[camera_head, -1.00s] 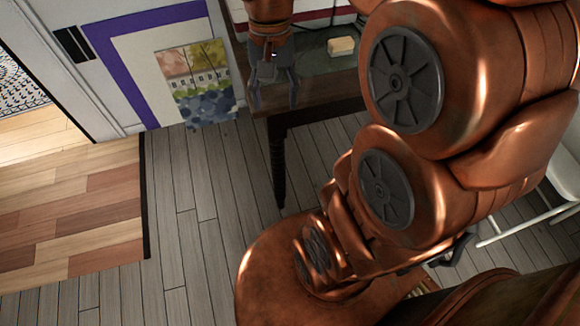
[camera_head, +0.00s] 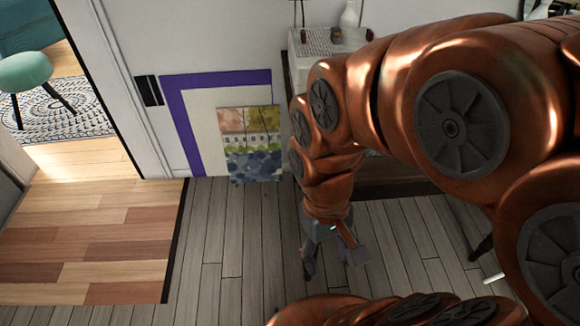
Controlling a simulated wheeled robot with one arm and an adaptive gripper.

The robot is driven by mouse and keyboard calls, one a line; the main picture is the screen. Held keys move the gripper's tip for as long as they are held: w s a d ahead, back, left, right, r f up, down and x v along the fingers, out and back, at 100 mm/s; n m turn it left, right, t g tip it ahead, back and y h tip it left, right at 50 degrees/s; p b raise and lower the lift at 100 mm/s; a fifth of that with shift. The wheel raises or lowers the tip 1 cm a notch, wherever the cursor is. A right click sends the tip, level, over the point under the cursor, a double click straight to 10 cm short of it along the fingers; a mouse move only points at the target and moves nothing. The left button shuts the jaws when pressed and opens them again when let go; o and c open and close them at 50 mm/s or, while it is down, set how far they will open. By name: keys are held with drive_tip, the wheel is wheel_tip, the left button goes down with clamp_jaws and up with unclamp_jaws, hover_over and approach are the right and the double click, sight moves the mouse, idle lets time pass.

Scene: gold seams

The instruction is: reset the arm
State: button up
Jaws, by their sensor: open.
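My copper-coloured arm fills the right half of the head view. It bends over and down from the upper right. My gripper (camera_head: 333,265) points down in front of a dark wooden table (camera_head: 395,188), above the grey plank floor (camera_head: 225,255). Its grey fingers are spread apart, and nothing shows between them. The arm hides most of the table and whatever is on it.
A painting (camera_head: 250,145) and a purple-bordered panel (camera_head: 180,115) are at the white wall. A white stand (camera_head: 300,68) with a white vase (camera_head: 350,15) is behind the arm. A doorway at left shows a green stool (camera_head: 25,72). Floor left of the gripper is clear.

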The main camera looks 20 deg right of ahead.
wheel_tip(320, 180, up, 22)
drive_tip(key=s+p, duration=0.1)
drive_tip(key=p, duration=2)
drive_tip(key=shift+r+t, duration=0.2)
drive_tip(key=shift+t, duration=0.2)
